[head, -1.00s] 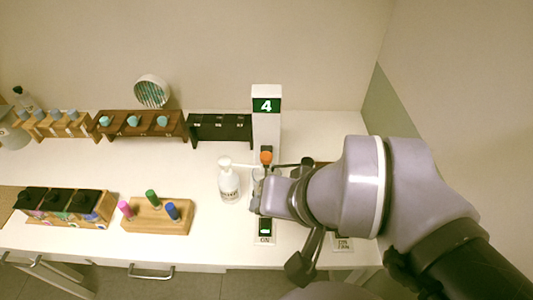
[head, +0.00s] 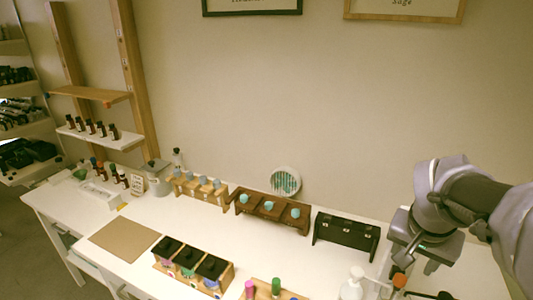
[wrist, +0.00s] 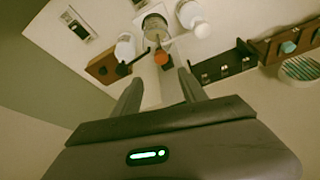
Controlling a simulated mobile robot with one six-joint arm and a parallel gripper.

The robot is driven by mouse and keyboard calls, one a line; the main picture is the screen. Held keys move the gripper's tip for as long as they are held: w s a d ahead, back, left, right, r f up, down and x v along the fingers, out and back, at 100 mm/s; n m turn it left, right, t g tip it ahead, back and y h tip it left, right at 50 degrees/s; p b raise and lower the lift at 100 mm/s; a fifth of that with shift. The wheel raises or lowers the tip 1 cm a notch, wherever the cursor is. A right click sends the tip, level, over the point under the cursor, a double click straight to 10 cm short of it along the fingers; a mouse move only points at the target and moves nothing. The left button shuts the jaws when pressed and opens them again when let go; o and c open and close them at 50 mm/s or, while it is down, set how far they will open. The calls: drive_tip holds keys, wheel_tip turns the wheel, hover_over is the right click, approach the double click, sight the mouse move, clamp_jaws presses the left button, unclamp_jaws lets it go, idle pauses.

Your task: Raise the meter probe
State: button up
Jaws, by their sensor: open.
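The meter's orange knob (head: 399,281) shows at the lower right of the head view, just below my arm. I cannot tell whether the knob is part of the probe. In the wrist view the orange knob (wrist: 161,57) lies beyond and between my fingertips, with a round glass-like vessel (wrist: 156,24) behind it. My gripper (wrist: 160,78) is open and empty, its two fingers apart, and it does not appear to touch the knob. The meter's display is not visible now; my arm covers that area in the head view.
A white pump bottle (head: 351,287) stands left of the knob and also shows in the wrist view (wrist: 192,17). A black rack (head: 345,236) and a brown rack with teal-capped bottles (head: 270,211) stand along the wall. A brown mat (head: 124,238) lies on the left.

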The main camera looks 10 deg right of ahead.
sight(401, 277)
drive_tip(key=b+x, duration=0.3)
drive_tip(key=x, duration=0.8)
drive_tip(key=shift+w+a, duration=0.15)
drive_tip(key=shift+c, duration=0.2)
clamp_jaws()
idle(0.6)
